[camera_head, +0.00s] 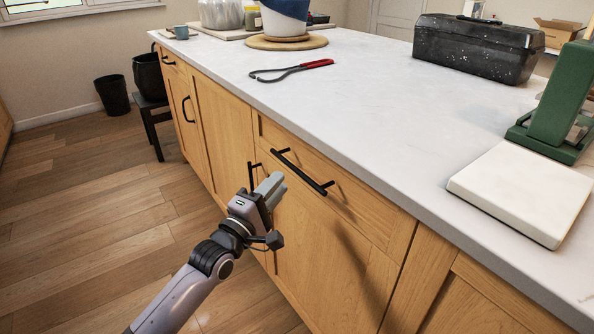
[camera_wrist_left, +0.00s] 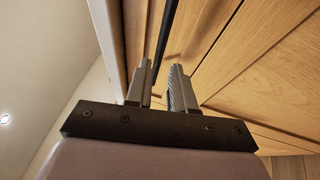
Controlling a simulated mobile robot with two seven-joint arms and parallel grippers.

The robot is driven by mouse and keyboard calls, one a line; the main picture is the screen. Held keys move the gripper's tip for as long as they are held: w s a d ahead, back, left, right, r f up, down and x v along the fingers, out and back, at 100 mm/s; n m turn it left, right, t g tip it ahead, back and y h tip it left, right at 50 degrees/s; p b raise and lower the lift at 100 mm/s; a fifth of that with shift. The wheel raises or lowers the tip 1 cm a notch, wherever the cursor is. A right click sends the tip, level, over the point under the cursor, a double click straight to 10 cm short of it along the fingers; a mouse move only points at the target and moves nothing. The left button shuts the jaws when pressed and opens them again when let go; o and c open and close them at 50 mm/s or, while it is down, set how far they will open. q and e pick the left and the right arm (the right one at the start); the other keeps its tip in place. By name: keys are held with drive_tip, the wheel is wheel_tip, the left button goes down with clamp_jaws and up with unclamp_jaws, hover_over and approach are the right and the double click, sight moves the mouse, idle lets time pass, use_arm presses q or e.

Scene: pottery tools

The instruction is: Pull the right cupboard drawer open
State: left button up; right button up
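The right drawer (camera_head: 345,195) is a wooden front below the worktop, flush with the cupboard, with a black bar handle (camera_head: 300,171). My left gripper (camera_head: 274,184) is in front of the cupboard, just left of and below this handle in the head view. In the left wrist view its two fingers (camera_wrist_left: 161,84) are apart, and a black bar (camera_wrist_left: 167,42) runs in line with the gap between them. I cannot tell whether the bar is within the fingers' reach; no contact shows. My right gripper is in neither view.
The white worktop (camera_head: 370,100) edge runs above the drawer. A door's black handle (camera_head: 251,176) is close behind my left gripper.

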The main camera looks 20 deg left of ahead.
sight(292, 165)
use_arm(q)
drive_tip(key=shift+b+x, duration=0.5)
drive_tip(key=shift+x, duration=2.95)
drive_tip(key=shift+r, duration=0.1)
drive_tip(key=shift+c, duration=0.3)
clamp_jaws()
